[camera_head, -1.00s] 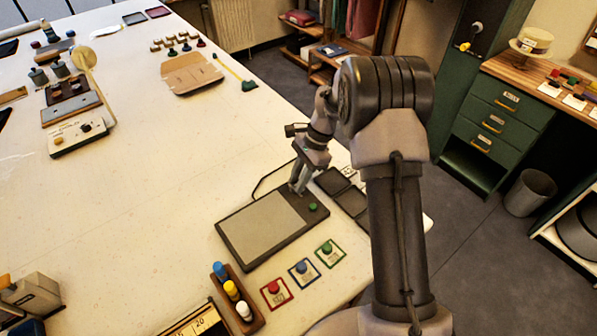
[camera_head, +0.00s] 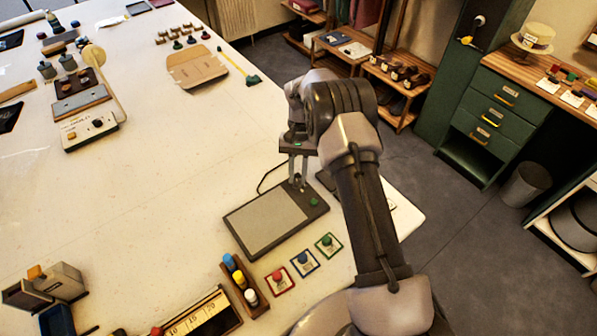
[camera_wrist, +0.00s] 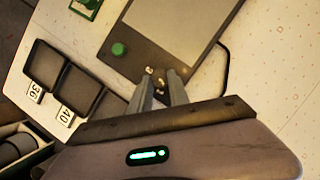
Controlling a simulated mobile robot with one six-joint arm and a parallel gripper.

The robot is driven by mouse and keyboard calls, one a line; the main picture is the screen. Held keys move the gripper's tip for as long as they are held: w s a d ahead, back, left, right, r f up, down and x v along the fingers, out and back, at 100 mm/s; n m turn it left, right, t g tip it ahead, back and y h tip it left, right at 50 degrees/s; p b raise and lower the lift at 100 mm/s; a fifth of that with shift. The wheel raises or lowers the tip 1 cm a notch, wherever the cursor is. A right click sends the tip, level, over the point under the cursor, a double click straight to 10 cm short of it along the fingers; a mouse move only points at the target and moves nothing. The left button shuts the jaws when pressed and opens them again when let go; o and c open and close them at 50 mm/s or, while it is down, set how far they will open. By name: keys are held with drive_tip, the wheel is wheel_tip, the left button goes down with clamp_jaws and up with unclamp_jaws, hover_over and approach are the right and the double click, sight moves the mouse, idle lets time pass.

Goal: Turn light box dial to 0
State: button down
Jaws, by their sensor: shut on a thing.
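The light box (camera_head: 265,224) is a flat dark panel with a pale grey screen, lying near the table's right edge. A green knob (camera_head: 314,201) stands on its dark right-hand strip; it also shows in the wrist view (camera_wrist: 118,49). My gripper (camera_head: 297,185) points down at the far end of that strip. In the wrist view my gripper's fingers (camera_wrist: 161,80) are close together at small pale marks on the strip, shut on the light box dial. The fingers mostly hide the dial, so its setting cannot be read.
Dark trays with tags 36 and 40 (camera_wrist: 68,85) lie beside the light box. Red, blue and green knobs on cards (camera_head: 304,261) and a rack of coloured bottles (camera_head: 240,284) stand in front. The table's middle is clear.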

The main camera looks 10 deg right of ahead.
drive_tip(key=shift+a+n+h+p, duration=0.2)
drive_tip(key=shift+n+h+p, duration=0.45)
drive_tip(key=shift+n, duration=1.45)
drive_tip(key=c, duration=1.3)
unclamp_jaws()
drive_tip(key=shift+o, duration=0.2)
drive_tip(key=shift+w+r, duration=0.1)
drive_tip(key=p+v, duration=0.1)
drive_tip(key=v, duration=1)
drive_tip(key=shift+w+a+r+p, duration=0.2)
drive_tip(key=shift+w+r+p, duration=0.1)
drive_tip(key=shift+p, duration=0.1)
